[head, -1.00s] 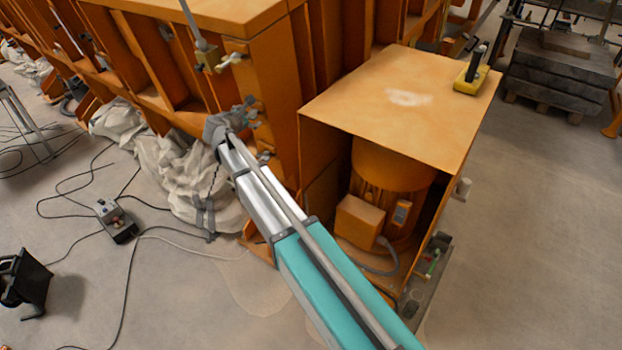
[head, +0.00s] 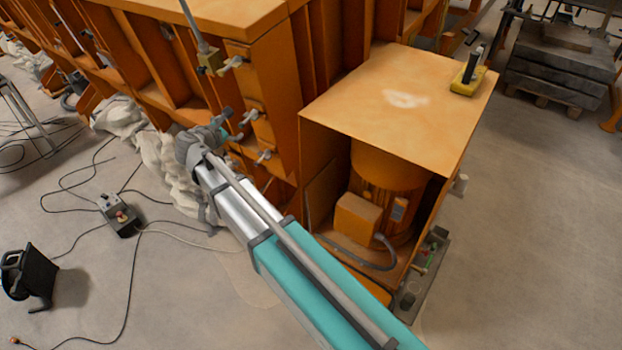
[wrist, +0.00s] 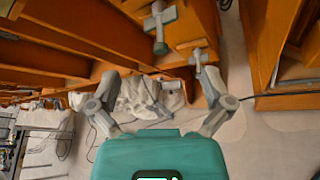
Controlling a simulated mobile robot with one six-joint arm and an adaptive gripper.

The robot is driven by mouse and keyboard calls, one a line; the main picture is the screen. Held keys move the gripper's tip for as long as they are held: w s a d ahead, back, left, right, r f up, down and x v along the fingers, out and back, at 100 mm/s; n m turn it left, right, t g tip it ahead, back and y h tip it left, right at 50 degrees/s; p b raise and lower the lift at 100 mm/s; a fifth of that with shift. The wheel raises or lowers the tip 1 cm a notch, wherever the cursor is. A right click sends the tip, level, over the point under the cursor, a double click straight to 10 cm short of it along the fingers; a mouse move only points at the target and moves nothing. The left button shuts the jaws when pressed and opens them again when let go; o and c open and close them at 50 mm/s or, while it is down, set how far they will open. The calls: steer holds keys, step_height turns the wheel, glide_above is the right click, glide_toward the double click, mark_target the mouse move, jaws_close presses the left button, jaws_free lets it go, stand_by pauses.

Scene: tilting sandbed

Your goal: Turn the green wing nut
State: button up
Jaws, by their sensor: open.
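Wing nuts stick out from the orange frame's end post. In the head view, one (head: 252,116) is beside my gripper (head: 232,125) and a paler one (head: 264,156) is below it. The colours are faint, so I cannot tell surely which is the green one. A pale wing nut (wrist: 193,45) is near the right fingertip; contact is unclear. My gripper is open, its fingers apart with nothing between them.
A higher pale wing nut (head: 232,62) sits by a brass block on the frame. Crumpled white sheeting (head: 160,160) and cables lie on the floor at left.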

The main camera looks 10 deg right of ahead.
steer(key=s+d+f+m+g+b, duration=0.1)
steer(key=s+d+f+m+g, duration=0.2)
steer(key=d, duration=0.4)
steer(key=s+d+f+m+g+y+b, duration=0.1)
steer(key=s+d+f+m+g, duration=0.2)
steer(key=s+d+f+m, duration=0.2)
steer(key=s+d+f+m+g+y+b, duration=0.1)
steer(key=s+d+f+m+g, duration=0.2)
steer(key=d, duration=0.7)
steer(key=shift+s+f+m, duration=1)
steer(key=shift+s+m, duration=0.4)
steer(key=shift+m, duration=0.9)
steer(key=s+d+f+m+g+y+b, duration=0.1)
steer(key=s+d+f+m+y, duration=0.1)
steer(key=s+m, duration=0.2)
steer(key=s+d+f+m+g+y+b, duration=0.1)
steer(key=s+d+f+m+g+y, duration=0.1)
steer(key=s, duration=0.5)
steer(key=d+m, duration=0.1)
steer(key=m, duration=0.1)
steer(key=shift+s+f+m+y, duration=0.15)
steer(key=shift+s+m+y, duration=0.15)
steer(key=shift+s, duration=0.05)
steer(key=shift+a, duration=0.1)
steer(key=shift+c, duration=0.3)
